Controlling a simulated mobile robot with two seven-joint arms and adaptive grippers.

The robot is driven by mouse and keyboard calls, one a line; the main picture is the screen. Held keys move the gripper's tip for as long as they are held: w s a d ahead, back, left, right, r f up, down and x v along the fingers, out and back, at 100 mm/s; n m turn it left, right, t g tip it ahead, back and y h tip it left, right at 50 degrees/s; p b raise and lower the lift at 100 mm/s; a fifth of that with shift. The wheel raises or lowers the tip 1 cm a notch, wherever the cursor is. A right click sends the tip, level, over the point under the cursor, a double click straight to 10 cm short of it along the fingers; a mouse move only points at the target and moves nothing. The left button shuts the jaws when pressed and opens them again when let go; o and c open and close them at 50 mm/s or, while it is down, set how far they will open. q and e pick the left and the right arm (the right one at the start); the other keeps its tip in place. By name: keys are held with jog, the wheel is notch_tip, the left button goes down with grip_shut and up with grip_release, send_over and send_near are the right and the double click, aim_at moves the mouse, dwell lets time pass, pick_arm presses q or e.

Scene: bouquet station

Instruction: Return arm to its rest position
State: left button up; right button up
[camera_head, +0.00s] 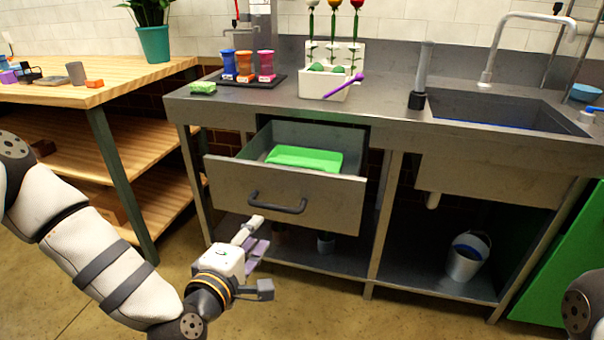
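My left arm (90,250) comes in from the left edge. Its gripper (261,258) is in front of the open drawer (285,198), below and apart from its dark handle (277,203). The gripper's fingers look spread apart. Purple flat pieces show between them, and I cannot tell whether they are part of the gripper. A bright green tray (305,158) lies inside the drawer. A dark joint of my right arm (580,306) shows at the lower right edge; the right gripper is out of view.
A steel counter (385,118) holds a dark tray of coloured cups (246,66), a white flower holder (330,84) and a sink (500,108). A wooden table (110,83) stands left. A bucket (467,258) is on the lower shelf. The floor in front is clear.

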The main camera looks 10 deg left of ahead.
pick_arm(q)
jog(key=s+d+f+m+g+h+p, duration=0.1)
jog(key=s+d+f+m+g, duration=0.3)
jog(key=s+f, duration=0.5)
jog(key=s+d+f+m+g+h+p, duration=0.1)
jog(key=s+f+m+g+h, duration=0.1)
jog(key=s+f+m+g, duration=0.7)
jog(key=s+a+m+g+y, duration=0.1)
jog(key=s+a, duration=0.3)
jog(key=s, duration=0.8)
jog(key=s+a+m+g+y+p, duration=0.1)
jog(key=s+a+m+g+y, duration=0.1)
jog(key=s, duration=1)
jog(key=shift+s+a+r+m+g+y, duration=0.15)
jog(key=shift+a+r+m+g+y, duration=0.25)
jog(key=shift+a+g, duration=0.6)
pick_arm(e)
jog(key=shift+t, duration=0.8)
jog(key=w+r, duration=0.3)
jog(key=shift+w+r, duration=0.35)
jog(key=shift+r, duration=0.05)
pick_arm(q)
jog(key=shift+d+f, duration=0.1)
jog(key=shift+d, duration=0.1)
jog(key=shift+w, duration=0.2)
pick_arm(e)
jog(key=shift+s, duration=0.1)
